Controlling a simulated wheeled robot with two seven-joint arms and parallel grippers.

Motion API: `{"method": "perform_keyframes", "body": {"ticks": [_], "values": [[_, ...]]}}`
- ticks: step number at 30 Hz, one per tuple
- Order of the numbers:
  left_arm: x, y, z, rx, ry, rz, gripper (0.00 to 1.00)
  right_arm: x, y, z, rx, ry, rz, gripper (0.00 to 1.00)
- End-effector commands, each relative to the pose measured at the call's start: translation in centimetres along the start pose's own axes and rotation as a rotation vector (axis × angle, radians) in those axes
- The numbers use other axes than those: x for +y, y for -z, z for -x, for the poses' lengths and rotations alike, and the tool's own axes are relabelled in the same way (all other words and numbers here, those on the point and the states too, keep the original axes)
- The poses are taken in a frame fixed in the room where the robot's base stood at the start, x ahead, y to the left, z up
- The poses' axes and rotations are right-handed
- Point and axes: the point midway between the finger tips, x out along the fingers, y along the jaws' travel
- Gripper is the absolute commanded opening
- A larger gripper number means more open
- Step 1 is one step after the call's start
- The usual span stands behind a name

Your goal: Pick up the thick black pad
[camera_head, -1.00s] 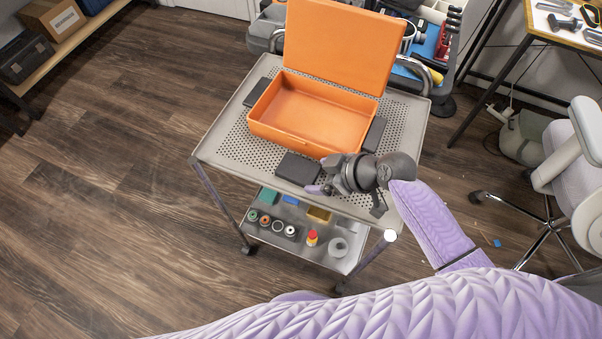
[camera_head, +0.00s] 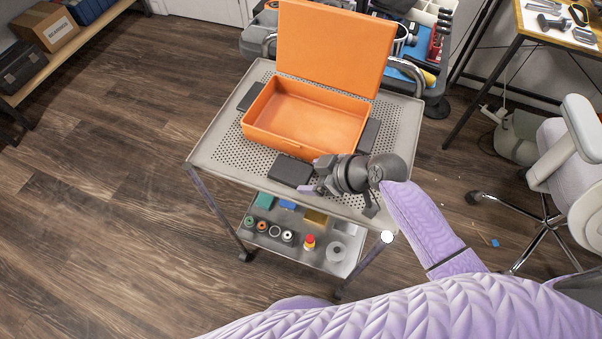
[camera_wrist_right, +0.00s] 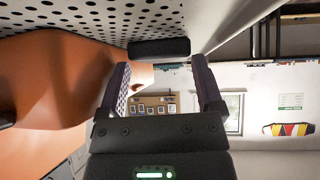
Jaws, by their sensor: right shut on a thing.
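A black pad (camera_head: 290,170) lies flat at the front edge of the cart's perforated top, in front of the orange case. My right gripper (camera_head: 314,174) is at the pad's right end, with its fingers on either side of it. The pad also shows between the fingertips in the right wrist view (camera_wrist_right: 158,48). The gripper is shut on this pad, which appears still down at the cart top. Two other dark pads lie beside the case, one at the left (camera_head: 251,97) and one at the right (camera_head: 370,135). My left gripper is not in view.
The open orange case (camera_head: 305,142) fills the middle of the cart top (camera_head: 222,150), its lid raised at the back. The lower shelf (camera_head: 300,247) holds several small items. A chair (camera_head: 566,150) and workbench stand at the right. The floor at left is clear.

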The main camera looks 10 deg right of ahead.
Motion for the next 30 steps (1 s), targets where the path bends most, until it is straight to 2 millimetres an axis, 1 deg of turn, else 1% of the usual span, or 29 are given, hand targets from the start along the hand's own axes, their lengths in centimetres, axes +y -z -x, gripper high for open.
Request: {"method": "perform_keyframes", "body": {"ticks": [1,4,5,9,12,15,18,25,26,27,29,30], "values": [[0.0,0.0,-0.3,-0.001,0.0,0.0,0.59,-1.0,-1.5,-0.6,-0.035,0.029,-0.017,0.0],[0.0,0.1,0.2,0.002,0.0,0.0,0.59,-0.9,-0.9,-0.1,-0.034,0.028,-0.016,0.0],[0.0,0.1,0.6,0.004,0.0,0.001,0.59,-0.9,-0.4,0.3,-0.034,0.028,-0.015,0.0],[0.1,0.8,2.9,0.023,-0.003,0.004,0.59,-0.6,2.8,3.3,-0.028,0.023,-0.009,0.0],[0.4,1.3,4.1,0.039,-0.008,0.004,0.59,-0.5,4.6,5.0,-0.026,0.021,-0.008,0.0],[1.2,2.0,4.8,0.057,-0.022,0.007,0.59,-0.4,5.8,6.2,-0.026,0.02,-0.01,0.0],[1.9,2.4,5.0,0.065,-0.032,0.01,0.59,-0.4,6.3,6.6,-0.025,0.02,-0.01,0.0],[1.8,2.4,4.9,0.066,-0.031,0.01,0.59,-0.3,6.4,6.6,-0.022,0.019,-0.011,0.0],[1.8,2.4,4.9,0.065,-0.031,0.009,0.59,-0.3,6.4,6.6,-0.022,0.019,-0.011,0.05],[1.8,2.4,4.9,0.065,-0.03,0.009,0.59,-0.3,6.4,6.6,-0.022,0.019,-0.011,0.14],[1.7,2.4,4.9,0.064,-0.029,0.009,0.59,-0.3,6.4,6.6,-0.022,0.019,-0.01,0.26],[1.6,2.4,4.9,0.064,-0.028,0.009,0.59,-0.3,6.4,6.6,-0.021,0.019,-0.01,0.35]]}}
